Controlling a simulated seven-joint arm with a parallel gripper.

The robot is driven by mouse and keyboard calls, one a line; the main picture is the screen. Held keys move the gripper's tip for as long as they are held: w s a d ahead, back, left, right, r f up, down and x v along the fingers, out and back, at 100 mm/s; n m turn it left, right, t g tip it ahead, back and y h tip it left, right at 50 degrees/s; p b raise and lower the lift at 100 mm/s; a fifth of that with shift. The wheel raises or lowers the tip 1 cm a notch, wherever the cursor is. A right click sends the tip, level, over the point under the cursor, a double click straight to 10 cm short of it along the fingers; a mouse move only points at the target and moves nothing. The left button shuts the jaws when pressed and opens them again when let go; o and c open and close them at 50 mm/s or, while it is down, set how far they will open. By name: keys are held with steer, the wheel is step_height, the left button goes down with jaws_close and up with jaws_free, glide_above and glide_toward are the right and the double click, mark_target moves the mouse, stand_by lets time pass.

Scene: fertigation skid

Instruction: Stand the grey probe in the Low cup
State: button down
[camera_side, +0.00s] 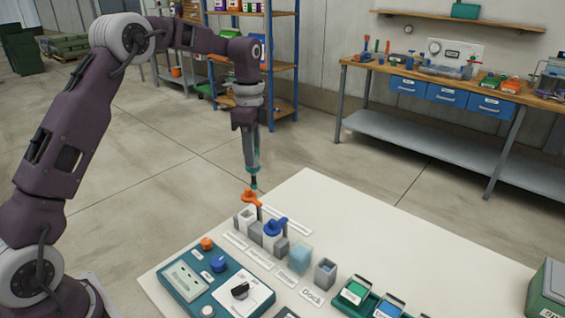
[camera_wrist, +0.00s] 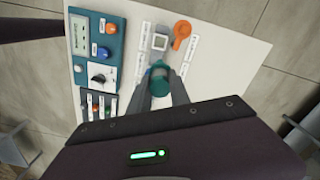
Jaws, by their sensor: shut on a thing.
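My gripper (camera_side: 252,165) is shut on a slim upright tool with a teal body and a dark lower tip (camera_side: 254,183). Its round teal top shows between the fingers in the wrist view (camera_wrist: 158,76). It hangs above the table near the orange-headed probe. I cannot tell for sure that it is the grey probe. A pale square cup (camera_side: 244,217) stands at the far end of the row. In the wrist view this cup (camera_wrist: 159,42) is just beyond the held tool. The cup labels are too small to read, so I cannot pick out Low.
The orange-headed probe (camera_side: 251,197) and a blue-headed one (camera_side: 276,226) stand in the row. A translucent teal block (camera_side: 300,258) and a grey cup (camera_side: 325,273) by a "Dock" label follow. A teal control panel (camera_side: 205,285) lies left; green and blue items lie right.

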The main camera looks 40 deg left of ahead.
steer(key=shift+n, duration=0.3)
steer(key=shift+s+a+f, duration=0.15)
steer(key=shift+a+f, duration=0.35)
steer(key=shift+f, duration=2.1)
steer(key=shift+s+a+f, duration=0.1)
steer(key=shift+a+f, duration=0.4)
steer(key=shift+f, duration=2.15)
steer(key=shift+s+a+f, duration=0.15)
steer(key=shift+a+f, duration=0.35)
steer(key=shift+f, duration=2.1)
steer(key=c, duration=1.1)
jaws_free()
steer(key=shift+r, duration=3.5)
